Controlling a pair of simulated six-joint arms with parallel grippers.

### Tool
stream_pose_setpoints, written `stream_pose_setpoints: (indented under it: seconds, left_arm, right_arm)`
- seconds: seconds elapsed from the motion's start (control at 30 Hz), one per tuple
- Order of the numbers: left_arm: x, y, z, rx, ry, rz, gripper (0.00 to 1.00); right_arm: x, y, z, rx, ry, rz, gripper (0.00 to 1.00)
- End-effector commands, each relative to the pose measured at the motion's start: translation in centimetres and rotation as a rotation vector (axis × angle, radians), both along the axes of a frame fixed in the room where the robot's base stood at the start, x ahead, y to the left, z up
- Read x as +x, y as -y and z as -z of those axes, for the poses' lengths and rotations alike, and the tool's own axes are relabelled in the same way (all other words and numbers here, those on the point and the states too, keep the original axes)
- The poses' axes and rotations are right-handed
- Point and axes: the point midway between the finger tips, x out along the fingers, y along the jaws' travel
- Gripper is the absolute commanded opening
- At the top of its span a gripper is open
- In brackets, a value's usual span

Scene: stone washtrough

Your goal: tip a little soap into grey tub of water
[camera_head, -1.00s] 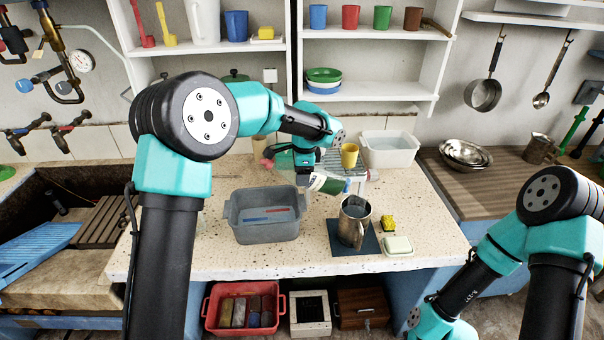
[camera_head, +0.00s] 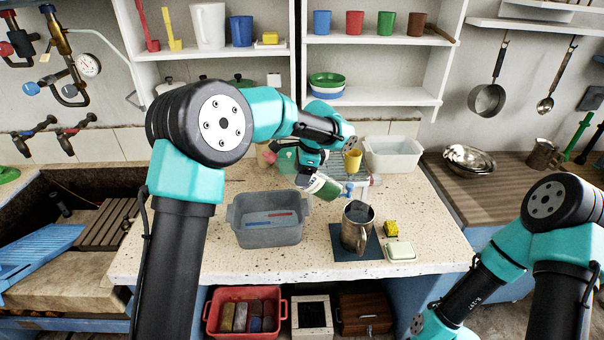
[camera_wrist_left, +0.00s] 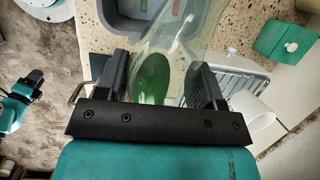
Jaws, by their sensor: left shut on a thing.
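My left gripper (camera_head: 306,176) is shut on a clear soap bottle (camera_head: 322,187) with green in it, above the back of the counter. The bottle is tilted well over in the head view, its far end toward the right near a small blue piece (camera_head: 348,190). In the left wrist view the bottle (camera_wrist_left: 152,78) sits between both fingers (camera_wrist_left: 163,82). The grey tub (camera_head: 268,236) stands on the counter, left of and in front of the bottle. A red and a blue strip show inside it. My right gripper is out of view; only its arm shows at lower right.
A metal jug (camera_head: 354,236) stands on a dark blue mat (camera_head: 374,247), right of the tub. A yellow sponge (camera_head: 390,229) and a pale soap dish (camera_head: 400,251) lie beside it. A yellow cup (camera_head: 354,160) and a white tub (camera_head: 392,155) stand behind. The counter's right side is clear.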

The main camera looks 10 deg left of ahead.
Motion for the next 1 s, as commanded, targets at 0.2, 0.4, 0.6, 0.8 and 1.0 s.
stream_pose_setpoints:
  seconds: [0.2, 0.4, 0.6, 0.8, 1.0]
  left_arm:
    - [0.0, 0.0, 0.0, -0.001, 0.0, 0.0, 0.29]
    - [-0.1, -0.1, -0.3, 0.037, -0.013, 0.002, 0.29]
    - [-0.2, -0.6, -0.9, 0.14, -0.048, 0.001, 0.29]
    - [-0.3, -0.9, -1.3, 0.19, -0.063, 0.0, 0.29]
    - [-0.3, -1.0, -1.3, 0.189, -0.063, 0.0, 0.29]
  right_arm:
    - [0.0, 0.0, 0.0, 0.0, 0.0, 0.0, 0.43]
    - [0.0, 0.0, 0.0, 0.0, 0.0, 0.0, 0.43]
    - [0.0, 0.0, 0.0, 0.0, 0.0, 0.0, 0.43]
    - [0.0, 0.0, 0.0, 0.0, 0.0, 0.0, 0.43]
    - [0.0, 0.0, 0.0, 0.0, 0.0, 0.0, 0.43]
